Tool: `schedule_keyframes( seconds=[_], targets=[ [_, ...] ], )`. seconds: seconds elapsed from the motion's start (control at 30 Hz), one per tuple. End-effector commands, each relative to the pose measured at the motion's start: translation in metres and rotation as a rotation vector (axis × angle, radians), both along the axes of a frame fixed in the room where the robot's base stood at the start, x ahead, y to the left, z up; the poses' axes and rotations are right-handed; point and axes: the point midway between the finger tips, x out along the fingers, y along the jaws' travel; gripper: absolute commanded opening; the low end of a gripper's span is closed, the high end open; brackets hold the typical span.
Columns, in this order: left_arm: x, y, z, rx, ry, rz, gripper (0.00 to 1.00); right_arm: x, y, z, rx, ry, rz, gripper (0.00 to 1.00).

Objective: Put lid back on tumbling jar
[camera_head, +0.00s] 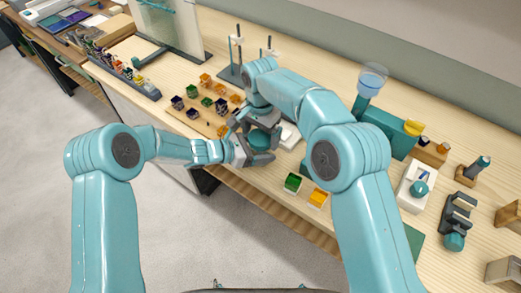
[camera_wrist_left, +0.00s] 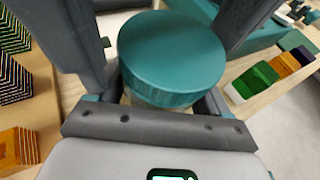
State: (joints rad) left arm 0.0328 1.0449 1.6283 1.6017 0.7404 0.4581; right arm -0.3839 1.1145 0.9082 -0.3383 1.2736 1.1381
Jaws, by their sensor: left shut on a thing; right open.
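The teal round lid (camera_head: 261,139) is between my two grippers near the table's front edge. It fills the middle of the left wrist view (camera_wrist_left: 172,50), its flat top facing the camera. A small pale strip of the tumbling jar (camera_wrist_left: 125,97) shows below its rim; the rest of the jar is hidden. The lid appears on top of the jar, but I cannot tell whether it is seated. My left gripper (camera_head: 258,152) is shut on the jar from the front left. My right gripper (camera_head: 252,122) is open, close above and behind the lid.
A wooden board with several small coloured trays (camera_head: 205,103) lies just left of the grippers. A green tray (camera_head: 292,183) and an orange tray (camera_head: 318,198) stand to the right. A white device (camera_head: 417,187) is further right. A rod stand (camera_head: 238,52) stands behind.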

Motion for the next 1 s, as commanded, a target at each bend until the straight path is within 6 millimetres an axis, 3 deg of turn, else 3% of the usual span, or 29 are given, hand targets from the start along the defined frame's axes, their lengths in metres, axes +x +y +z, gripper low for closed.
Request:
schedule_keyframes(
  seconds=[0.17,0.33,0.67,0.7,0.77,1.0],
  targets=[
    [0.0004,-0.0001,0.001,-0.001,-0.002,0.0,0.0,0.0,0.0,0.0,0.0,0.0,0.0,0.95],
    [0.0004,-0.0001,0.001,-0.001,-0.002,0.0,0.0,0.0,0.0,0.0002,0.0,0.0,0.0,0.39],
    [0.0003,-0.0001,0.0009,-0.001,-0.002,0.0,0.0,0.0,0.0001,0.0003,0.0,0.0,-0.003,0.36],
    [0.0003,-0.0002,0.001,-0.001,-0.002,0.0,0.0,0.0,0.0001,0.0004,0.0,0.0,-0.003,0.82],
    [0.0003,-0.0002,0.001,-0.001,-0.002,0.0,0.0,0.0,0.0001,0.0004,0.0,0.0,-0.003,1.0],
    [0.0003,-0.0002,0.001,-0.001,-0.002,0.0,0.0,0.0001,0.0002,0.0016,0.001,-0.001,-0.003,1.0]
  ],
)
